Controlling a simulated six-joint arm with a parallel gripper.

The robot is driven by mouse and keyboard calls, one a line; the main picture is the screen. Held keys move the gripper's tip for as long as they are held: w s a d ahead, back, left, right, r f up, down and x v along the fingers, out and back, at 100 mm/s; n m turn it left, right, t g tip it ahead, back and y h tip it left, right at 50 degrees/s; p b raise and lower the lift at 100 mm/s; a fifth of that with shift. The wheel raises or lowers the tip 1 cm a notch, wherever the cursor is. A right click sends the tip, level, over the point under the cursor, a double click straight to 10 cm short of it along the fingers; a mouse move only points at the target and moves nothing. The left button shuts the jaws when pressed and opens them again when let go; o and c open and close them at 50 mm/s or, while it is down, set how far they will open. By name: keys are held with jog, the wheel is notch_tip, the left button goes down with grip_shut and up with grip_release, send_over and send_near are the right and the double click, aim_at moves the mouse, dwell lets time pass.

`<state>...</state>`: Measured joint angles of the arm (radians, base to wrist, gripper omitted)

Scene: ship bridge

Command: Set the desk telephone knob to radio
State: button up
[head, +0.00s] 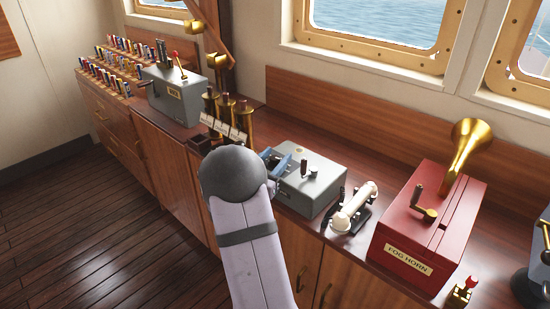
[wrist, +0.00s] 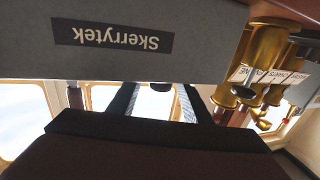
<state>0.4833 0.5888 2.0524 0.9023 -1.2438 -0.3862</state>
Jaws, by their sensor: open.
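A white handset (head: 354,208) lies on a dark base on the console, between a grey box and a red fog horn box; I take it as the desk telephone. Its knob and knob marks are too small to make out. My gripper (wrist: 157,87) is open in the wrist view, with two dark fingers apart and nothing held between them. In the head view my arm hides most of the gripper, near the left side of the grey box. The telephone does not show clearly in the wrist view.
The grey box (head: 315,189) has a dark lever on top; a grey face labelled Skerrytek (wrist: 205,45) appears upside down in the wrist view. Brass tubes (head: 243,115) stand left of it. The red fog horn box (head: 423,235) stands right of the handset. Windows are behind.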

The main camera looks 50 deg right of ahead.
aim_at(271, 160)
jog(key=c, duration=1.1)
jog(key=shift+w+r+m+g+p, duration=0.15)
jog(key=shift+m+g+p, duration=0.15)
jog(key=shift+m+g, duration=0.35)
jog(key=shift+m+g+h+p, duration=0.3)
jog(key=shift+m+g, duration=0.55)
jog(key=shift+g, duration=0.9)
jog(key=shift+o, duration=0.2)
jog(key=o, duration=1.1)
jog(key=shift+c, duration=0.2)
jog(key=shift+a, duration=0.1)
jog(key=shift+a+b, duration=0.45)
jog(key=shift+a, duration=3.1)
